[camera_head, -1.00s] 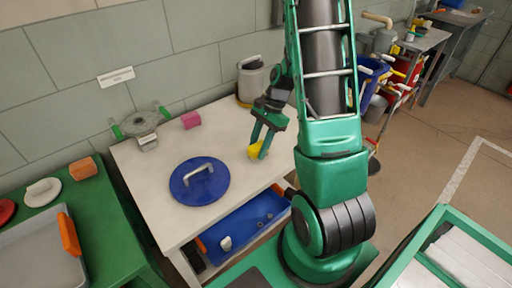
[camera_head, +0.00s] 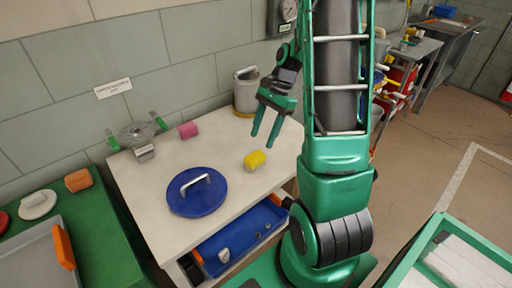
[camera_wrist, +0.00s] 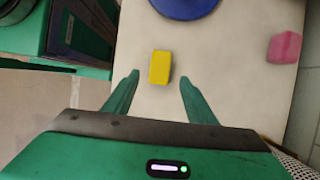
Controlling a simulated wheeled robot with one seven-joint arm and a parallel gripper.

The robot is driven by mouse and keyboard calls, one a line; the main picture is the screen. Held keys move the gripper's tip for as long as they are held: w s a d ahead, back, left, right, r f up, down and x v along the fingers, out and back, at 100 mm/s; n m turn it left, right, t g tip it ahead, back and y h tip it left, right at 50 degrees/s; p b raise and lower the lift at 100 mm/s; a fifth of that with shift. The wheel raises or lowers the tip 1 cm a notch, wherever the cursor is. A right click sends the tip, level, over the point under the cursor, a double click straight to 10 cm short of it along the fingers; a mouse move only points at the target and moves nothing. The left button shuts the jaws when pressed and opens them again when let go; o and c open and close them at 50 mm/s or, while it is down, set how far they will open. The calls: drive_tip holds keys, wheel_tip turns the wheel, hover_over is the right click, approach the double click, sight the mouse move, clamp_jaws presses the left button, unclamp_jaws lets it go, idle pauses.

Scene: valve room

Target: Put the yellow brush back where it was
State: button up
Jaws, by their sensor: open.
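The yellow brush (camera_head: 255,160) is a small yellow block lying on the white table top, to the right of the blue round lid. It also shows in the wrist view (camera_wrist: 160,68), a little beyond the fingertips and between their lines. My gripper (camera_head: 265,139) is open and empty, raised above the table just behind the brush. In the wrist view its two green fingers (camera_wrist: 159,80) are spread apart, with nothing between them touching.
The blue lid with a handle (camera_head: 197,203) lies on the white table (camera_head: 158,217). A pink block (camera_head: 188,130), a grey valve-like part (camera_head: 138,135) and a grey canister (camera_head: 246,92) stand toward the back. An open blue drawer (camera_head: 243,236) juts out below the table's front edge.

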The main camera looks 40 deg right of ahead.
drive_tip(key=s+a+r+n+h, duration=0.2)
drive_tip(key=s+r+n, duration=0.3)
drive_tip(key=s, duration=0.5)
drive_tip(key=s+a+r+n+h, duration=0.2)
drive_tip(key=s+r+n, duration=0.3)
drive_tip(key=s, duration=0.6)
drive_tip(key=shift+a+n, duration=0.15)
drive_tip(key=shift+n, duration=0.45)
drive_tip(key=shift+r, duration=0.1)
drive_tip(key=shift+w+f+h, duration=0.25)
drive_tip(key=shift+w+h, duration=0.05)
drive_tip(key=shift+w, duration=0.35)
